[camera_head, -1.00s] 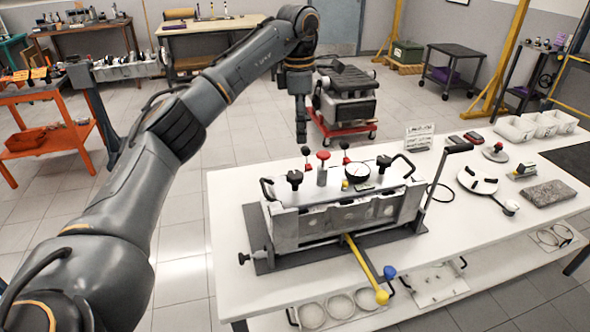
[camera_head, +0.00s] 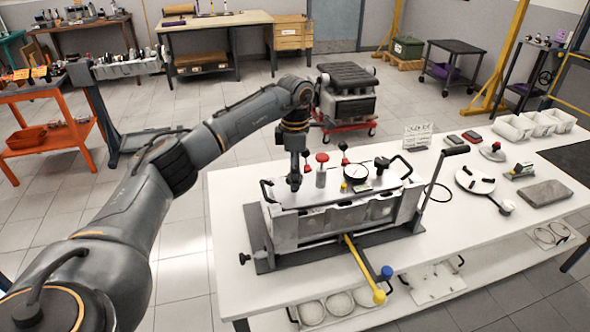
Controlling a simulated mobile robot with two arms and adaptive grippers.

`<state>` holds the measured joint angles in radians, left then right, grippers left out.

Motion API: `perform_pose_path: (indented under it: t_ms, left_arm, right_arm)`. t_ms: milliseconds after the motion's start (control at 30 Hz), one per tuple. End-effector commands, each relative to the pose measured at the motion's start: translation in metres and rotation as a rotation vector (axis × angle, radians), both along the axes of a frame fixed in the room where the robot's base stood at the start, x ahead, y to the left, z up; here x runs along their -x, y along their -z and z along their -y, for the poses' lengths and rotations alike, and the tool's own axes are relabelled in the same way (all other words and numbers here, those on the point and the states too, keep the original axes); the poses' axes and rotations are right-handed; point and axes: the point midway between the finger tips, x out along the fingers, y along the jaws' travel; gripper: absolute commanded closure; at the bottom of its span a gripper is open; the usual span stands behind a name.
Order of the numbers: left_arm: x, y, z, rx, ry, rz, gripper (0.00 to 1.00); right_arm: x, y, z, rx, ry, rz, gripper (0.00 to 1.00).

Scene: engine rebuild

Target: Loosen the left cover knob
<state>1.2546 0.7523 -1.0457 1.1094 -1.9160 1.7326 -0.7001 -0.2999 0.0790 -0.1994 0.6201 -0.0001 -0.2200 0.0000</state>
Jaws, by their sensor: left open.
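The engine block (camera_head: 335,215) stands on the white workbench, with a flat cover (camera_head: 325,190) on top. My left gripper (camera_head: 294,181) points down at the cover's left end, right at the left cover knob. The gripper hides most or all of this black knob, so contact between them cannot be made out. The gripper is open. The black right cover knob (camera_head: 381,164) stands upright at the cover's right end. My right gripper is not in view.
Red-topped parts (camera_head: 322,158) and a round gauge (camera_head: 356,173) stand close right of my left gripper. A black handle (camera_head: 267,190) rises at the block's left end. A yellow-ended bar (camera_head: 378,296) sticks out in front. White bins (camera_head: 515,127) sit at the bench's far right.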

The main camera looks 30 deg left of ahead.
Motion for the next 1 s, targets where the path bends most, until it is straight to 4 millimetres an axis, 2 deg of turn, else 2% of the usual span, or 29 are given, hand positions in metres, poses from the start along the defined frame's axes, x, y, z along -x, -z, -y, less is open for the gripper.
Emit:
perform_pose_path:
  t_ms: [267, 367, 533, 567, 1000]
  left_arm:
    - [-0.0001, 0.0025, 0.0003, 0.0, 0.0, 0.0, 0.37]
    - [-0.0001, 0.0023, 0.0003, 0.0, 0.0, 0.0, 0.53]
    - [0.0, 0.0022, 0.0004, 0.0, 0.001, 0.0, 0.88]
    - [0.0, 0.0022, 0.0004, 0.0, 0.001, 0.0, 0.91]
    - [-0.0004, 0.0015, 0.0001, 0.0, -0.089, 0.0, 0.91]
  right_arm:
    - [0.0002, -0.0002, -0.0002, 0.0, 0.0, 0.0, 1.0]
    - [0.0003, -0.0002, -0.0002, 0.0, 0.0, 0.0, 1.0]
    - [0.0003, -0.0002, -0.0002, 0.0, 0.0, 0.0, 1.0]
    - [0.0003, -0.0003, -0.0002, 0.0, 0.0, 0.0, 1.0]
    - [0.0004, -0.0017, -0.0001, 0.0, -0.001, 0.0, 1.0]
